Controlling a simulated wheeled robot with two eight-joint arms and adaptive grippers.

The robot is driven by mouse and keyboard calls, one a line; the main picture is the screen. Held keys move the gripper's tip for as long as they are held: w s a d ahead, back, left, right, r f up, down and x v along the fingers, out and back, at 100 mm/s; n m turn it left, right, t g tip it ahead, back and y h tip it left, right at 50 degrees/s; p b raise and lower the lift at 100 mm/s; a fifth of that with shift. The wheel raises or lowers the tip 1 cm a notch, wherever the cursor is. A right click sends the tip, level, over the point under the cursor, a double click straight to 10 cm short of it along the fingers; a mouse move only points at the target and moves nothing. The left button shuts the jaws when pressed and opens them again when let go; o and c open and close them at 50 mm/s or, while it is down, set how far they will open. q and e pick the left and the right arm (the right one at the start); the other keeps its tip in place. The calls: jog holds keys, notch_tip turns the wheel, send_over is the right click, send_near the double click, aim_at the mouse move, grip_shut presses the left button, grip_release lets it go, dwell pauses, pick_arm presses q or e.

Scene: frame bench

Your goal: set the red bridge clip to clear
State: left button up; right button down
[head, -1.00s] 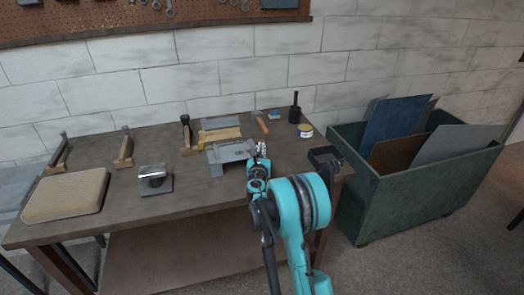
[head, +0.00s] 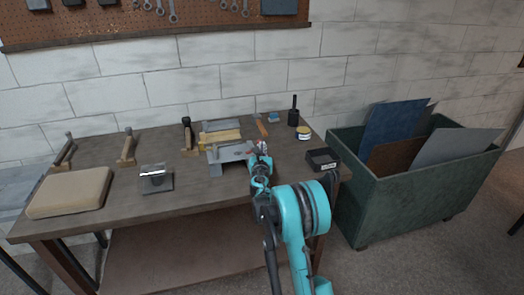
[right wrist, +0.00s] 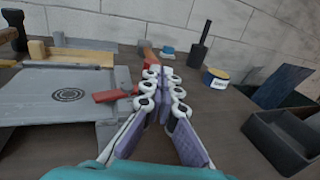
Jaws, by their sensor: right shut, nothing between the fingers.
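The red bridge clip (right wrist: 112,95) shows in the right wrist view as a small red bar at the right edge of a grey metal fixture (right wrist: 60,83). The fixture has a dark ringed mark on its flat top, and it also stands on the bench in the head view (head: 228,152). My right gripper (right wrist: 163,76) is shut and empty, just right of the clip; whether it touches the clip I cannot tell. In the head view my right gripper (head: 261,149) is beside the fixture's right end. My left gripper is not in view.
Behind the fixture lie a wooden block (head: 220,136) and an orange-handled tool (head: 262,127). A yellow tin (head: 304,132) and a dark open box (head: 322,160) are to the right. A tan cushion (head: 68,192) and a shiny block on a plate (head: 157,180) are to the left.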

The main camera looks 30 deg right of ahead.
jog(key=w+n+y, duration=0.1)
jog(key=n+y, duration=0.2)
jog(key=y, duration=0.1)
jog(key=w+d+n+t+y, duration=0.1)
jog(key=n+y, duration=0.2)
jog(key=y, duration=0.2)
jog(key=n+y, duration=0.3)
jog(key=y, duration=0.2)
jog(key=shift+w+d+n+t, duration=0.3)
jog(key=shift+w+d+t, duration=0.05)
jog(key=shift+w+t, duration=0.05)
